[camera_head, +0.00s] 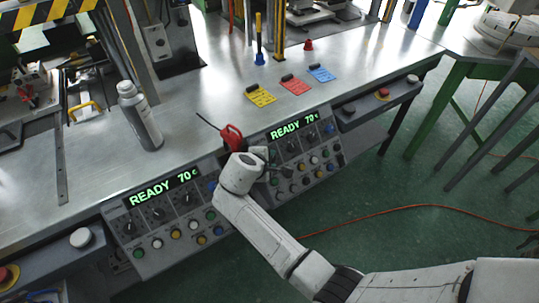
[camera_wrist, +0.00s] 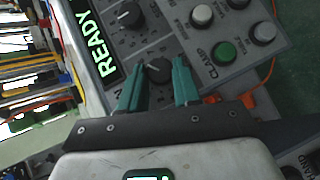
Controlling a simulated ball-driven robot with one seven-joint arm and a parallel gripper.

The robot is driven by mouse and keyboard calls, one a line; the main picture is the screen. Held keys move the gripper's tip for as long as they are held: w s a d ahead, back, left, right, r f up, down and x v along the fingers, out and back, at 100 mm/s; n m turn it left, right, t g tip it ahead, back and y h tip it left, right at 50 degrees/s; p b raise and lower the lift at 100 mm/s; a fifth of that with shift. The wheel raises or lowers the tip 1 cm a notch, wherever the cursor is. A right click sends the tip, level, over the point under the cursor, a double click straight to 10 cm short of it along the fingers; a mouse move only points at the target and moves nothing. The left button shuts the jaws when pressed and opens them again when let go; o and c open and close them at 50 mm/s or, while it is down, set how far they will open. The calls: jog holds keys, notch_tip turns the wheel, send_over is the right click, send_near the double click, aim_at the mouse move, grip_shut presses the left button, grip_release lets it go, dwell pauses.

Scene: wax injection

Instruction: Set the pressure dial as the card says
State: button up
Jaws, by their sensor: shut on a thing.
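In the wrist view, the two green fingers of my gripper (camera_wrist: 159,78) are on both sides of a black dial (camera_wrist: 158,69) and shut on it. Its label is not readable, so I cannot tell whether it is the pressure dial. Another black dial (camera_wrist: 128,15) sits above it. In the head view, my gripper (camera_head: 266,160) is at the left part of the right control panel (camera_head: 325,165), and my wrist hides that dial. Yellow (camera_head: 260,95), red (camera_head: 295,84) and blue (camera_head: 321,73) cards lie on the bench; their writing is too small to read.
The left control panel (camera_head: 130,222) also shows green READY and 70 readouts. A grey bottle (camera_head: 140,115) and a red-handled tool (camera_head: 232,136) are on the metal bench (camera_head: 205,95). Buttons, including a green one (camera_wrist: 224,52), sit close to my fingers. An orange cable crosses the floor.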

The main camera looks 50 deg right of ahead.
jog(key=shift+d+m+g+y+p, duration=0.1)
jog(key=shift+m+g+y+p, duration=0.2)
jog(key=shift+m+y+p, duration=0.15)
jog(key=o, duration=1.1)
jog(key=shift+c, duration=0.2)
jog(key=shift+r, duration=0.1)
jog(key=v, duration=1)
jog(key=shift+a, duration=0.35)
jog(key=shift+r, duration=0.1)
jog(key=s+a+f+m+y, duration=0.2)
jog(key=s, duration=0.6)
jog(key=s+a+f+m+g+y, duration=0.1)
jog(key=s+a+f+m+y, duration=0.1)
jog(key=s, duration=0.7)
jog(key=s+a+f+m+y, duration=0.2)
jog(key=s+f+y, duration=0.2)
jog(key=s, duration=0.4)
jog(key=shift+s+a+m, duration=0.2)
jog(key=shift+s+m, duration=0.05)
jog(key=shift+m, duration=0.1)
